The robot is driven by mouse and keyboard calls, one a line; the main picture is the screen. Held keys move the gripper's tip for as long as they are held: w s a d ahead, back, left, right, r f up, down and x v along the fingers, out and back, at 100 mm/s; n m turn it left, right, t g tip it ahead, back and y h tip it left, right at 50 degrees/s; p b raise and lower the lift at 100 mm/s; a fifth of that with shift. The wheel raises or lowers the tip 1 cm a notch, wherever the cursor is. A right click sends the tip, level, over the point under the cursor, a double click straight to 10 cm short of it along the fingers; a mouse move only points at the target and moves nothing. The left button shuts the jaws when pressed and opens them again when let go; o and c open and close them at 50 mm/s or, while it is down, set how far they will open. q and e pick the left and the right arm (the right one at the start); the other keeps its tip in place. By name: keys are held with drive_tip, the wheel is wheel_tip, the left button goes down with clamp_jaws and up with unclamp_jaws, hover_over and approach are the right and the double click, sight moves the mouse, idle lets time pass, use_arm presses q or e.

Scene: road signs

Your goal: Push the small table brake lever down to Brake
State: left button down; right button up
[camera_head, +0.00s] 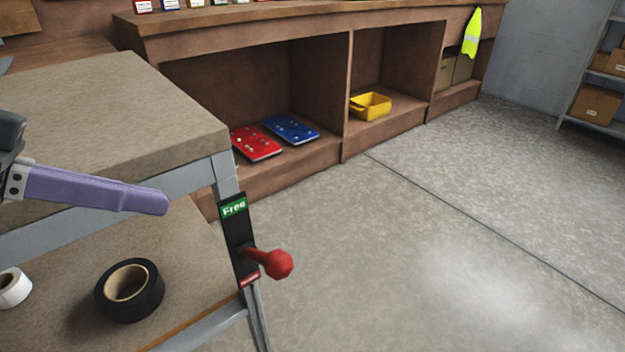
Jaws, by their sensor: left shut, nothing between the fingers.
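The brake lever (277,263) has a red knob and sticks out to the right from a black plate (238,232) on the leg of the small table (110,100). It tilts slightly downward and sits in the lower half of the plate. A green label reading "Free" (233,208) is at the plate's top. A small red label (250,280) is at its bottom, too small to read. My left gripper (155,202), with purple fingers, is shut and empty. In the picture it is left of and above the lever, apart from it. My right gripper is out of view.
A black tape roll (130,290) and a white roll (12,287) lie on the lower shelf (185,265). The brown bench behind holds red (257,143) and blue (290,129) panels and a yellow bin (371,105). The floor right of the lever is clear.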

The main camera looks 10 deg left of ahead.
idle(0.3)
use_arm(q)
drive_tip(key=b, duration=0.1)
hover_over(263, 258)
drive_tip(key=s, duration=0.2)
wheel_tip(263, 258, down, 6)
drive_tip(key=shift+s+d+f+b, duration=0.15)
drive_tip(key=shift+f+b, duration=0.1)
drive_tip(key=shift+f, duration=0.65)
drive_tip(key=shift+s+a+f+b, duration=0.1)
drive_tip(key=shift+f+b, duration=0.1)
drive_tip(key=shift+f, duration=0.7)
